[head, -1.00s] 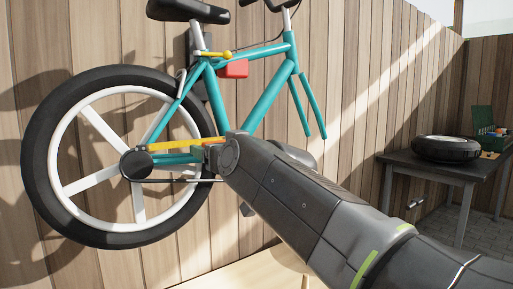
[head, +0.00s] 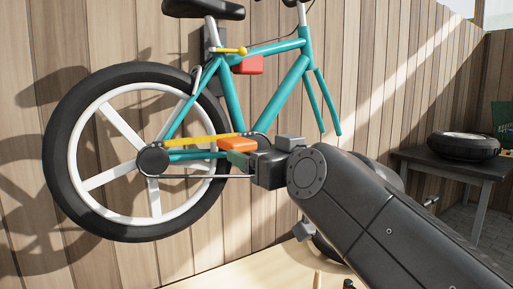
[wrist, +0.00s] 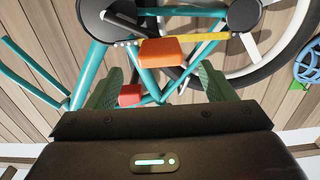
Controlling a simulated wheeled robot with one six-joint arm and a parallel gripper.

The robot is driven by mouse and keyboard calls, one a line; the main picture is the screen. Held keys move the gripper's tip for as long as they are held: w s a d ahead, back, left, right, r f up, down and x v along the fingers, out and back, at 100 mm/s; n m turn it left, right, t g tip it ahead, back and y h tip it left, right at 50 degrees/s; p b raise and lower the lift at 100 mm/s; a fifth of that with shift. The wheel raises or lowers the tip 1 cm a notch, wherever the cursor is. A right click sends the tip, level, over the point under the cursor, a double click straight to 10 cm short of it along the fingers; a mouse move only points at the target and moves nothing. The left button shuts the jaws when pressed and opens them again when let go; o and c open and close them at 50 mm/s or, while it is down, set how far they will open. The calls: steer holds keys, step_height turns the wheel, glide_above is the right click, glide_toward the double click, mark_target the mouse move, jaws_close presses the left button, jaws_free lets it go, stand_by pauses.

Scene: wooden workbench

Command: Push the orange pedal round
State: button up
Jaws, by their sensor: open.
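The orange pedal (head: 237,145) is on the teal bike's crank, near the chain's front end. My gripper (head: 238,158) is open, with green fingers seen close below the pedal in the head view. In the wrist view the gripper (wrist: 160,78) has its fingers spread to either side. Whether a finger touches the pedal cannot be told. My gripper hides part of the crank in the head view.
The teal bike frame (head: 270,92) hangs before a wooden fence, with a rear wheel (head: 55,155) at left. A yellow bar (head: 190,140) runs along the chain. A red box (head: 249,65) is on the frame.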

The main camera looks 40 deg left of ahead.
mark_target(234, 144)
steer(key=shift+v, duration=1.75)
steer(key=shift+a, duration=0.1)
steer(key=b+x, duration=0.1)
steer(key=x, duration=1.2)
steer(key=shift+w+a, duration=0.2)
steer(key=shift+a, duration=0.1)
